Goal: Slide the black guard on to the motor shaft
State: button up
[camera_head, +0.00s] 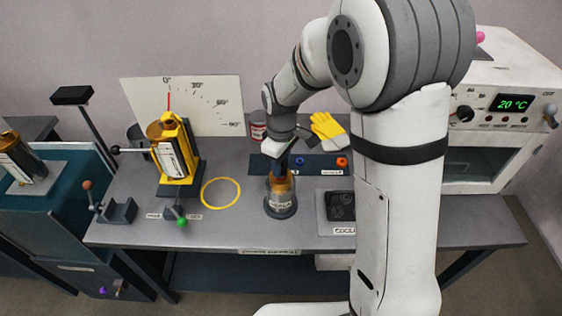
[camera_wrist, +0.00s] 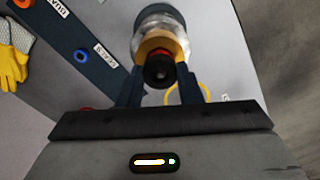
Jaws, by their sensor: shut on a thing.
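The motor (camera_head: 281,205) stands upright on the bench, with a grey labelled base and a copper-coloured upper part. Its copper rim (camera_wrist: 147,47) and silvery body show beyond my fingers in the wrist view. My gripper (camera_head: 283,170) points down right over the motor's top. In the wrist view it is shut on the round black guard (camera_wrist: 158,72), which sits between the two dark blue fingers. A red part (camera_wrist: 159,54) shows just beside the guard, toward the motor. The shaft is hidden, so I cannot tell whether the guard is around it.
A dark blue tray (camera_head: 316,161) behind the motor holds a blue ring (camera_head: 300,162) and an orange ring (camera_head: 342,162). A yellow glove (camera_head: 327,125) lies behind it. A black-topped plate (camera_head: 341,206) is to the right. A yellow tilt stand (camera_head: 174,160) and yellow circle (camera_head: 205,204) are left.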

jog(key=shift+f, duration=0.4)
jog(key=o, duration=1)
notch_tip(320, 180, up, 8)
jog(key=shift+f+b, duration=0.1)
jog(key=shift+b, duration=0.35)
jog(key=s+d+r+m+t, duration=0.1)
jog(key=s+d+m, duration=0.3)
jog(key=s, duration=0.2)
jog(key=s+d+r+m+t, duration=0.1)
jog(key=s+d+r+m, duration=0.1)
jog(key=s+d+m, duration=0.2)
jog(key=s+d+r+m, duration=0.2)
jog(key=s+d, duration=0.4)
jog(key=s, duration=0.3)
jog(key=shift+s+d+m+t, duration=0.15)
jog(key=shift+m+t, duration=0.25)
jog(key=shift+m, duration=0.5)
